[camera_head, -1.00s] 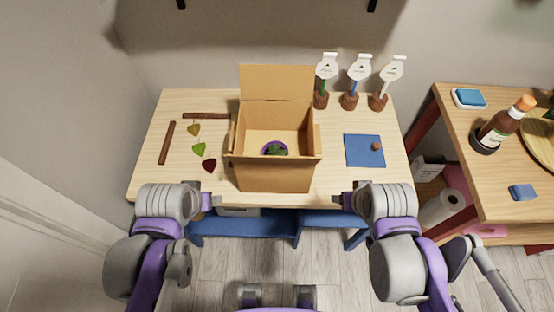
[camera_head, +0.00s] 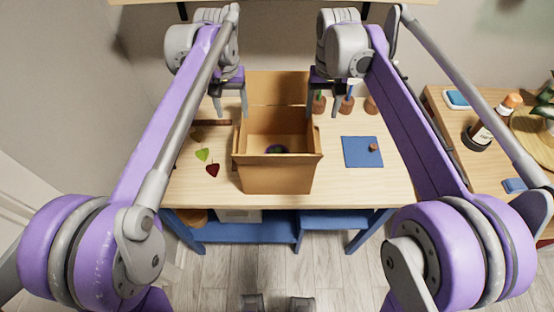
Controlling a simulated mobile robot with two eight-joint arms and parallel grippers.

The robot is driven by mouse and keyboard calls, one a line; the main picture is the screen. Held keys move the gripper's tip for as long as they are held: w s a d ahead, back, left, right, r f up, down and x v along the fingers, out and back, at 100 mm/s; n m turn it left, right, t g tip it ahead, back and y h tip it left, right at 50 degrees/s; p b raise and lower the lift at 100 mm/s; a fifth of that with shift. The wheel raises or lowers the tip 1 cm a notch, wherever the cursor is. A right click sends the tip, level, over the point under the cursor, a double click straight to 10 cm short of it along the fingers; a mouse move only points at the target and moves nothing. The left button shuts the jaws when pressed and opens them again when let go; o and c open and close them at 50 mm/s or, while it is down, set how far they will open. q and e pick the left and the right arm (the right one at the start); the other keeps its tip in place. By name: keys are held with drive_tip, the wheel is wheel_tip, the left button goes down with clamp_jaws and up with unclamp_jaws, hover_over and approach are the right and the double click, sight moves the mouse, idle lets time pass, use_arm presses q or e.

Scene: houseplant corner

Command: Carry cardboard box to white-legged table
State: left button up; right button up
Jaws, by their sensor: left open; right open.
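The open cardboard box (camera_head: 278,178) stands upright on the light wooden table (camera_head: 205,190), its flaps up or spread. A small purple thing with green in it (camera_head: 276,149) lies inside. My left gripper (camera_head: 229,104) is open, with fingers pointing down, just beyond the box's left side. My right gripper (camera_head: 321,104) is open in the same way by the box's back right side. Neither visibly grips the box. The table under the box has blue legs and a blue shelf; I see no white-legged table.
Brown-based stands (camera_head: 346,105) are behind my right gripper. Another wooden table with a bottle (camera_head: 488,125) stands at the right.

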sight(237, 135)
use_arm(q)
wheel_tip(237, 135, down, 11)
drive_tip(key=shift+r, duration=0.1)
use_arm(e)
wheel_tip(237, 135, down, 11)
drive_tip(key=shift+r, duration=0.1)
use_arm(q)
clamp_jaws()
use_arm(e)
clamp_jaws()
idle(1.2)
